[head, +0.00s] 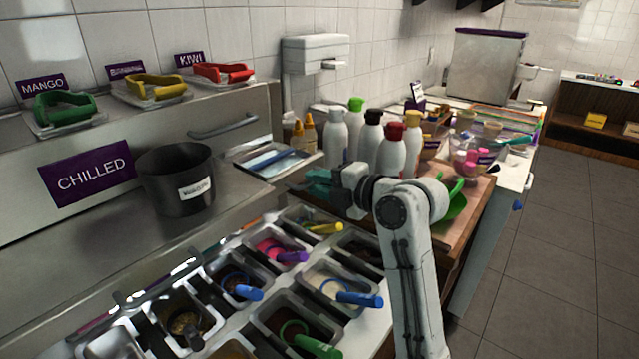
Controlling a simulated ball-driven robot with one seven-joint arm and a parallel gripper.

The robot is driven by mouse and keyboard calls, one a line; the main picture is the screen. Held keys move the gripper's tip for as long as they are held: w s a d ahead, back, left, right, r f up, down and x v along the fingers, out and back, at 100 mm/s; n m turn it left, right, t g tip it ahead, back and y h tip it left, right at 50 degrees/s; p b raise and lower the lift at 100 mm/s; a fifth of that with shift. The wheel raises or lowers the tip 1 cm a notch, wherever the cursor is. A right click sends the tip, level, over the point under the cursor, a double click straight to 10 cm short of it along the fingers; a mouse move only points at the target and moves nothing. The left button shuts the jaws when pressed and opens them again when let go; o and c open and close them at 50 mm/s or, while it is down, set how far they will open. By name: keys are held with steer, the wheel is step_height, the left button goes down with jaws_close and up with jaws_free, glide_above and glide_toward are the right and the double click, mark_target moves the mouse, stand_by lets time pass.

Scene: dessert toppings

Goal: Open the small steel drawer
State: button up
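A steel front with a curved bar handle (222,127) stands at the left, behind the black pot; it looks closed. A shallow steel tray (310,158) with a blue item in it juts out just right of that front. I cannot tell which of these is the small steel drawer. My gripper (308,184), with teal fingers, points left just in front of and below the tray's right side. Its fingers are seen side-on and small, so their opening is unclear. No contact with the tray or handle can be made out.
A black pot (178,180) stands on the steel ledge by the CHILLED sign (88,174). Topping pans with coloured scoops (318,346) fill the foreground. Several bottles (390,152) stand behind my arm. Clear floor (570,230) lies at the right.

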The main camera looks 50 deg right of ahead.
steer(key=shift+o, duration=1.1)
steer(key=shift+s, duration=0.1)
steer(key=b+v, duration=0.1)
steer(key=v, duration=0.9)
steer(key=shift+s, duration=0.25)
steer(key=shift+r, duration=0.1)
